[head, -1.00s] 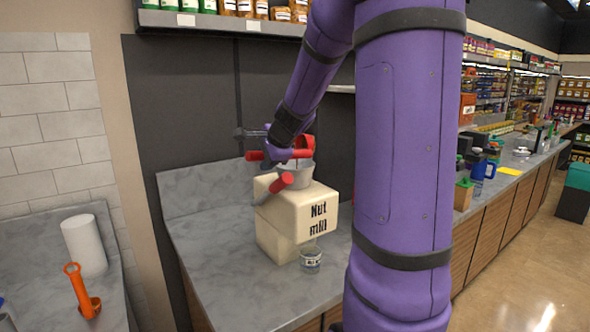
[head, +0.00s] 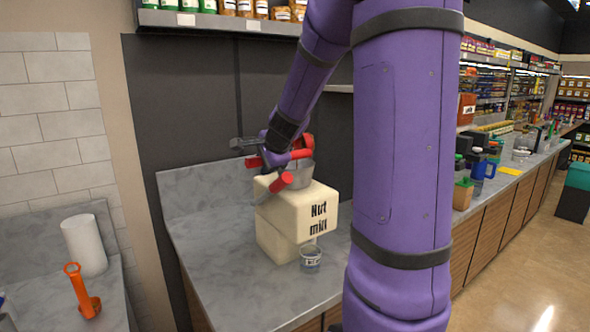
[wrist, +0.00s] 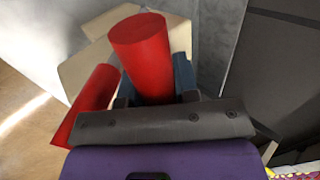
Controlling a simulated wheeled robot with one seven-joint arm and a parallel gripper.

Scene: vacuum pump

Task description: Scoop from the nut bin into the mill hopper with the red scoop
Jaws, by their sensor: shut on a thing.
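My gripper (head: 273,156) is just above and left of the hopper. It is shut on the red handle of the red scoop (head: 258,161); the handle also fills the jaws in the wrist view (wrist: 140,50). A red part, probably the scoop's bowl, shows over the hopper, partly hidden by my gripper; its contents cannot be seen. A second red handle (head: 282,182) sticks out at the mill's left. I cannot make out the nut bin.
A small labelled cup (head: 310,258) stands by the mill's front. An orange tool (head: 80,292) and a white roll (head: 85,246) are on the left counter. A shelf of packets (head: 220,20) hangs above. The counter left of the mill is clear.

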